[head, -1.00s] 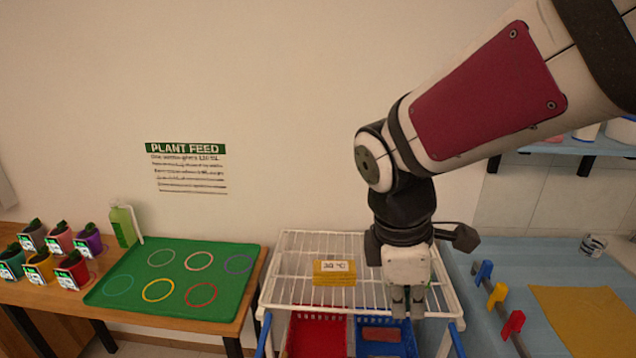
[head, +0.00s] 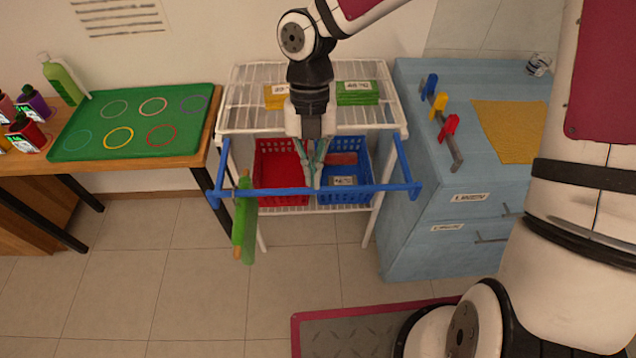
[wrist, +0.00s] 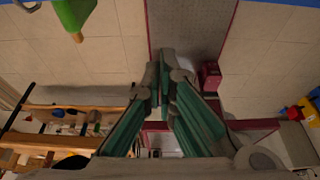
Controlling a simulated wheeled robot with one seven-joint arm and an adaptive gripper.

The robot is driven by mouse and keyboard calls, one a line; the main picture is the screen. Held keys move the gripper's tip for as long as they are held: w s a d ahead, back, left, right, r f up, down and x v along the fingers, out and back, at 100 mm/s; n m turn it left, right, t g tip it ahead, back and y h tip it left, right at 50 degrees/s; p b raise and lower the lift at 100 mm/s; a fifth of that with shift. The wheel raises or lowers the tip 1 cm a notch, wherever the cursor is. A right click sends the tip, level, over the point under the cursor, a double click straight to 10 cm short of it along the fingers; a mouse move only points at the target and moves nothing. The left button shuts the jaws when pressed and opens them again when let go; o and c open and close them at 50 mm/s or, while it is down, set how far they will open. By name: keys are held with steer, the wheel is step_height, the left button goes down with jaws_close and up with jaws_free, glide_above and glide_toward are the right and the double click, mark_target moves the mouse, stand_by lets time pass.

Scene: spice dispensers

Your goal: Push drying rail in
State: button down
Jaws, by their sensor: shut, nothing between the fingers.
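The drying rail (head: 265,191) is a blue bar on two blue side arms, standing out in front of a white wire rack (head: 225,112). A green item with wooden ends (head: 240,215) hangs at its left end. My gripper (head: 314,182) is shut and empty, pointing down in front of the rack. Its fingertips overlap the middle of the rail in the head view; I cannot tell whether they touch it. In the wrist view my fingers (wrist: 165,85) converge, and the green item (wrist: 75,12) shows at top left. A blue strip, apparently the rail (wrist: 285,2), shows at the top edge.
The rack holds a yellow block (head: 276,96), a green block (head: 357,92), a red basket (head: 280,170) and a blue basket (head: 362,160). A blue cabinet (head: 400,230) stands close on the right, a wooden table (head: 190,152) on the left. Floor in front is open.

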mark_target(313, 193)
steer(key=x, duration=0.9)
steer(key=shift+w+d+f+p, duration=0.15)
steer(key=shift+w+p, duration=0.2)
steer(key=shift+w, duration=1.55)
steer(key=shift+w, duration=0.1)
steer(key=w+b, duration=0.9)
steer(key=w, duration=0.7)
steer(key=shift+d, duration=0.3)
steer(key=shift+w, duration=0.2)
